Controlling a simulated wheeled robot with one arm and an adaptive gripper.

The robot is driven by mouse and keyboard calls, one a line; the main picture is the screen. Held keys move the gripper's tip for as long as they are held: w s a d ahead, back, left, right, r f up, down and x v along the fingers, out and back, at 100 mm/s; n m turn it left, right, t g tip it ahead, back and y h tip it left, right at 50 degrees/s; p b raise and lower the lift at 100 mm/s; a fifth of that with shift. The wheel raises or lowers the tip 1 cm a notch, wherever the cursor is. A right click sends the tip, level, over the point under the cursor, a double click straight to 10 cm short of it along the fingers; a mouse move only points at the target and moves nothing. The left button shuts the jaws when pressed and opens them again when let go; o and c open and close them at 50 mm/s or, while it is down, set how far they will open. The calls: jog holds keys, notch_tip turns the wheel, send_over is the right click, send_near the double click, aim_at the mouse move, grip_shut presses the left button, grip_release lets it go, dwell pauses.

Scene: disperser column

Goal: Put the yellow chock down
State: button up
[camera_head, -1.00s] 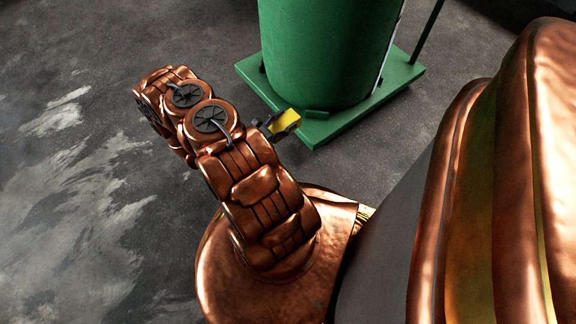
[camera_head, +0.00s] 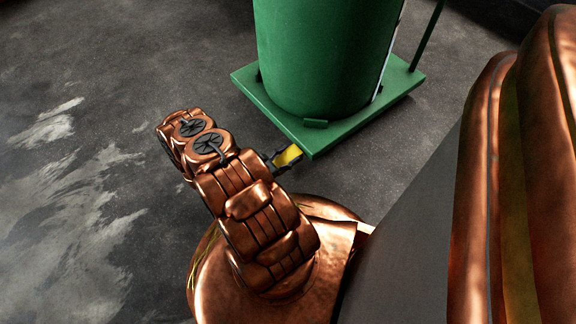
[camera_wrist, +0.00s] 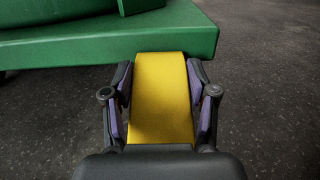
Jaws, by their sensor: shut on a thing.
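The yellow chock (camera_wrist: 162,97) is a wedge-like block held between the two dark fingers with purple pads of my gripper (camera_wrist: 162,92). In the wrist view its far end reaches the near edge of the green base plate (camera_wrist: 120,44); I cannot tell if it touches the plate or the floor. In the head view the chock (camera_head: 288,156) shows beside the front corner of the plate, with my gripper (camera_head: 282,160) shut on it. My fingers hide part of its sides.
A green cylindrical vessel (camera_head: 322,60) stands on the green base plate (camera_head: 350,133), with a green post (camera_head: 428,35) at its right. The dark floor (camera_head: 110,80) to the left is clear.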

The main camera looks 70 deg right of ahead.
jog(key=shift+f+b, duration=0.8)
jog(key=shift+f, duration=1.55)
jog(key=shift+f, duration=0.15)
jog(key=o, duration=1.3)
